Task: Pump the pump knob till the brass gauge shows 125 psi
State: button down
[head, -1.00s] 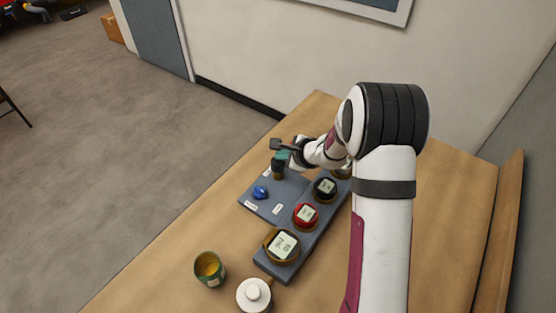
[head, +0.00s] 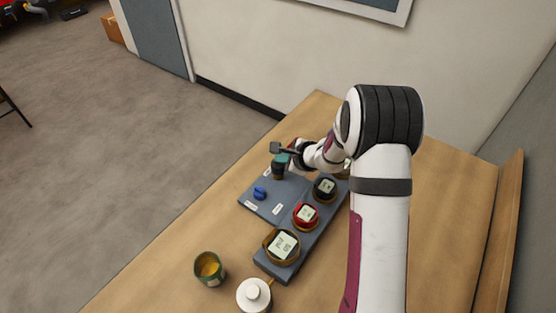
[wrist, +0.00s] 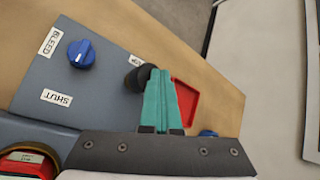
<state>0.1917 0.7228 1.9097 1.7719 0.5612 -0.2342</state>
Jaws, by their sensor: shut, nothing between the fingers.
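The brass gauge (head: 282,247) is the largest dial, at the near end of the grey panel. Its display is turned, and I cannot read the number surely. The black pump knob (wrist: 137,78) stands on the panel near the BLEED/SHUT plate's far corner. It also shows in the head view (head: 278,171). My gripper (wrist: 158,72) has its teal fingers shut together and empty, with the tips over or beside the knob; contact cannot be told. In the head view my gripper (head: 281,157) is at the knob's top.
A blue bleed knob (wrist: 81,53) sits between BLEED and SHUT labels. A red gauge (head: 305,214) and a black gauge (head: 325,188) line the panel. A green cup (head: 209,269) and a white lidded pot (head: 254,295) stand near. A red tray (wrist: 187,102) lies beyond the fingers.

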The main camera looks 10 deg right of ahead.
aim_at(281, 165)
jog(key=shift+f, duration=0.4)
dwell(0.3)
jog(key=shift+r, duration=1.45)
notch_tip(281, 165, up, 5)
dwell(0.4)
